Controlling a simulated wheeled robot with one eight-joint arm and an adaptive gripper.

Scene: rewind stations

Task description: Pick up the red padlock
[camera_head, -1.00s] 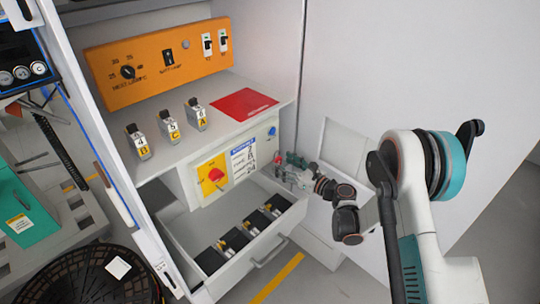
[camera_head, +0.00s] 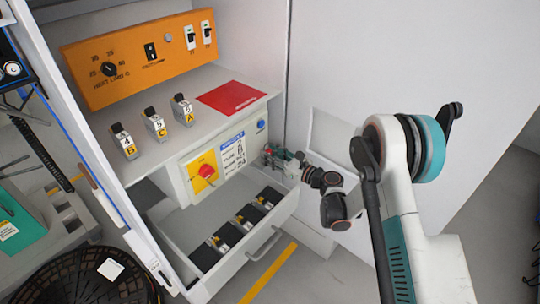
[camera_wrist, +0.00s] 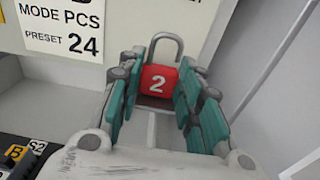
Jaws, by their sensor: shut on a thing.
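The red padlock (camera_wrist: 157,80) shows in the wrist view with a white 2 on its face and a grey shackle pointing up. My gripper (camera_wrist: 158,92) has its teal finger pads on both sides of the padlock body and is shut on it. In the head view my gripper (camera_head: 277,158) is at the right end of the open drawer, close to the cabinet front; the padlock is too small there to make out clearly.
The open drawer (camera_head: 222,282) holds several black blocks with tags. A panel with a red knob (camera_head: 207,171) is left of my gripper. A white wall stands to the right.

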